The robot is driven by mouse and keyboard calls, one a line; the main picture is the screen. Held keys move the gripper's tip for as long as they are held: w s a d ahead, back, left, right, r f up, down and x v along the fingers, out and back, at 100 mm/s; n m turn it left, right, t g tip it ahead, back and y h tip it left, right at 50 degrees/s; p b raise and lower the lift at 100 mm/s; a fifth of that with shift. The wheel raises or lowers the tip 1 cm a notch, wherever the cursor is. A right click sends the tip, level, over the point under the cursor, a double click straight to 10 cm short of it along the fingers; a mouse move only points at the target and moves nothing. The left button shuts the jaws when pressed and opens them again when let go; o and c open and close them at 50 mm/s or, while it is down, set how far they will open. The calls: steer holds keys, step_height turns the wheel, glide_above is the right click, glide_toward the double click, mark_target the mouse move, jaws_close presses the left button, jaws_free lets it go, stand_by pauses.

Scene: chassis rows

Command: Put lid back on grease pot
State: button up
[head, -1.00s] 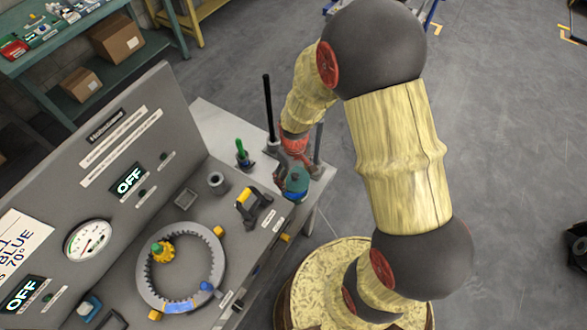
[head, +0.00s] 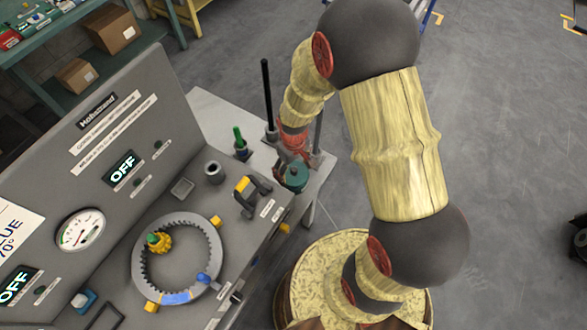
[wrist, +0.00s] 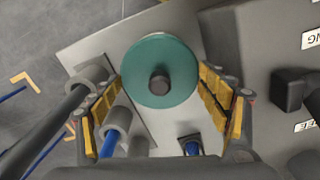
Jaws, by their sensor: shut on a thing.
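My gripper (wrist: 160,95) has its two yellow-padded fingers on either side of a round teal lid (wrist: 160,52) with a dark knob in its middle. In the head view my gripper (head: 294,158) points down and the lid (head: 296,177) shows just below it, over the far right end of the bench. The fingers are shut on the lid. No separate grease pot is clear; whatever is under the lid is hidden by it, and I cannot tell whether the lid touches anything.
A black upright rod (head: 266,95) and a green-handled item (head: 239,137) stand close left of my gripper. Open floor (head: 500,130) lies to the right.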

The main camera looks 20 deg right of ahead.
steer(key=shift+f+b, duration=0.65)
steer(key=shift+f, duration=0.4)
stand_by(0.8)
steer(key=o, duration=1.2)
steer(key=shift+c, duration=0.2)
steer(key=shift+o, duration=0.4)
step_height(320, 180, up, 12)
steer(key=shift+r, duration=0.1)
steer(key=s+r+m+t+b, duration=0.1)
steer(key=s+r+t, duration=0.1)
steer(key=s+r, duration=0.5)
steer(key=s+r+m+t+b, duration=0.2)
steer(key=s+r, duration=0.5)
steer(key=r, duration=0.7)
steer(key=shift+r+m+t, duration=0.2)
steer(key=shift+m+t, duration=0.1)
steer(key=shift+t, duration=0.5)
